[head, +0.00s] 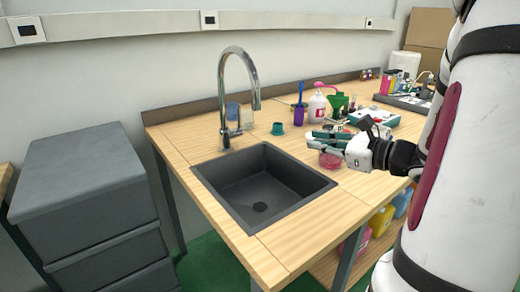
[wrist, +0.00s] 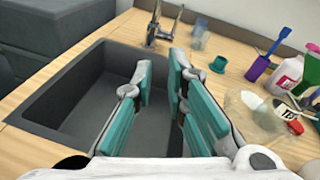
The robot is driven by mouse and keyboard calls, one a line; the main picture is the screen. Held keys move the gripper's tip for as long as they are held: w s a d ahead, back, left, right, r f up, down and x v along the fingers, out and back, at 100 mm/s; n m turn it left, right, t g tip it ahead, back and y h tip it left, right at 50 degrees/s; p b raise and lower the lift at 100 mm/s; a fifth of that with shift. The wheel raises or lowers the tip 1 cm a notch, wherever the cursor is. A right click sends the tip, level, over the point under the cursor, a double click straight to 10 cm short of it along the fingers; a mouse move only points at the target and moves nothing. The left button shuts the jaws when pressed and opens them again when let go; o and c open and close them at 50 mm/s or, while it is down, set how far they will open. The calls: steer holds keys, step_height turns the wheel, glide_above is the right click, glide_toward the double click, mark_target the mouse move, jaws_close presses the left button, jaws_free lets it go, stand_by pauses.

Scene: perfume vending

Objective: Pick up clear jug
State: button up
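In the wrist view, clear material (wrist: 199,40) shows there beside the tap's base. Another clear, rounded object (wrist: 246,108) is right of my fingers in the wrist view. I cannot tell which of these is the jug. My gripper (head: 316,140) has teal finger pads. Its fingers (wrist: 165,85) are apart with nothing between them, and in the wrist view they overlap the sink. A pinkish see-through object (head: 330,160) shows just below my gripper.
The dark sink (head: 225,167) is empty, with a tall chrome tap (head: 222,85) behind it. The wooden counter (head: 180,152) is bare left of the sink.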

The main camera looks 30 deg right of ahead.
steer(key=s+d+f+m+h+b, duration=0.1)
steer(key=s+d+f+m+h, duration=0.1)
steer(key=d, duration=0.3)
steer(key=s+d+f+m+t+h+b, duration=0.1)
steer(key=s+d+f+m+h+b, duration=0.1)
steer(key=d+f+m+h, duration=0.2)
steer(key=s+d+f+m+h+b, duration=0.1)
steer(key=s+d+f+m+h, duration=0.1)
steer(key=d, duration=0.5)
steer(key=shift+s+d+f+m+t+h, duration=0.3)
steer(key=shift+d+f+m+h, duration=0.15)
steer(key=shift+m+h, duration=0.15)
steer(key=b+x, duration=0.1)
steer(key=x, duration=0.6)
steer(key=shift+w+d, duration=0.2)
steer(key=shift+b+x, duration=0.9)
steer(key=shift+x, duration=2.15)
steer(key=shift+f, duration=0.1)
jaws_close()
